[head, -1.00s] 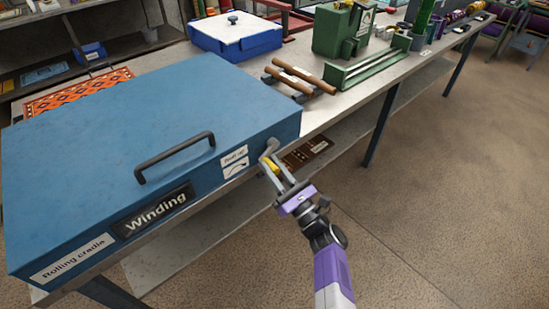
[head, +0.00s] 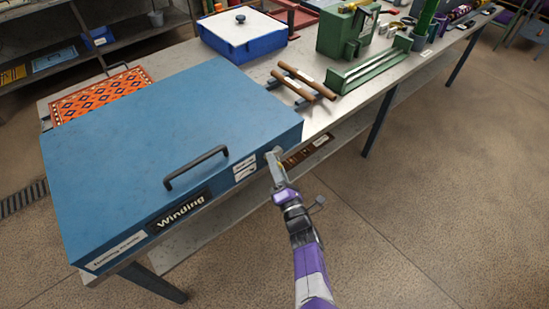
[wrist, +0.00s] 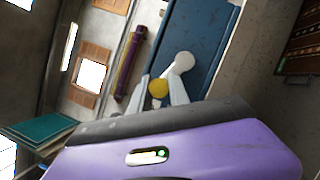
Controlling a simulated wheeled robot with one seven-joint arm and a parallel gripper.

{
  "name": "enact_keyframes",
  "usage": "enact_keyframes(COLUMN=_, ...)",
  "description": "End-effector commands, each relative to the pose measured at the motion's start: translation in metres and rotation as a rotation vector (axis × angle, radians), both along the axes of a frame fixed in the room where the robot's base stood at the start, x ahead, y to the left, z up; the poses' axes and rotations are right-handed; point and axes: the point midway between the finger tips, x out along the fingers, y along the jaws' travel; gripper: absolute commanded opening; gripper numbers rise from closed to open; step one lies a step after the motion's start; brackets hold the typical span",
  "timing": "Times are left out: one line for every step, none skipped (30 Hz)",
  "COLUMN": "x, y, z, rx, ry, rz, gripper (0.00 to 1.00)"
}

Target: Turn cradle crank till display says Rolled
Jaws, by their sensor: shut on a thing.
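The rolling cradle (head: 150,135) is a big blue box with a dark handle on top, standing on the workbench. Its display (head: 182,208) on the front reads "Winding". The crank (head: 273,155) is a grey arm at the cradle's right end. In the wrist view the crank's pale hub (wrist: 183,62) shows against the blue end wall, and its yellow grip (wrist: 158,88) sits between the fingers. My gripper (head: 279,171), purple and grey, is shut on the crank's grip. In the head view the fingers mostly hide the grip.
An orange patterned rug (head: 100,95) lies on the bench behind the cradle. Brown rollers (head: 303,83), a green machine (head: 345,30) and a blue box with a white lid (head: 243,30) stand farther along the workbench (head: 330,118). The floor at the right is open.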

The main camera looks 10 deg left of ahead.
Motion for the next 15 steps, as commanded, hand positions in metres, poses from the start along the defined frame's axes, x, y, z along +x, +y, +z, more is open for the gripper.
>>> enact_keyframes(x=0.001, y=0.001, z=0.01, rx=0.025, ry=0.028, rz=0.001, gripper=0.0)
enact_keyframes(x=0.001, y=0.001, z=0.011, rx=0.042, ry=0.051, rz=0.002, gripper=0.0)
enact_keyframes(x=0.002, y=0.0, z=0.012, rx=0.065, ry=0.08, rz=0.001, gripper=0.0)
enact_keyframes(x=0.002, y=-0.001, z=0.013, rx=0.083, ry=0.103, rz=0.001, gripper=0.0)
enact_keyframes(x=0.003, y=-0.001, z=0.014, rx=0.1, ry=0.124, rz=0.001, gripper=0.0)
enact_keyframes(x=0.004, y=-0.002, z=0.015, rx=0.122, ry=0.153, rz=0.001, gripper=0.0)
enact_keyframes(x=0.005, y=-0.002, z=0.016, rx=0.139, ry=0.175, rz=0.002, gripper=0.0)
enact_keyframes(x=0.006, y=-0.003, z=0.016, rx=0.156, ry=0.198, rz=0.0, gripper=0.0)
enact_keyframes(x=0.007, y=-0.004, z=0.018, rx=0.179, ry=0.226, rz=0.001, gripper=0.0)
enact_keyframes(x=0.008, y=-0.005, z=0.019, rx=0.195, ry=0.247, rz=0.001, gripper=0.0)
enact_keyframes(x=0.008, y=-0.006, z=0.019, rx=0.212, ry=0.268, rz=0.001, gripper=0.0)
enact_keyframes(x=0.009, y=-0.006, z=0.02, rx=0.232, ry=0.295, rz=0.001, gripper=0.0)
enact_keyframes(x=0.01, y=-0.007, z=0.021, rx=0.247, ry=0.314, rz=0.0, gripper=0.0)
enact_keyframes(x=0.011, y=-0.008, z=0.022, rx=0.262, ry=0.331, rz=0.0, gripper=0.0)
enact_keyframes(x=0.012, y=-0.008, z=0.022, rx=0.279, ry=0.355, rz=0.0, gripper=0.0)
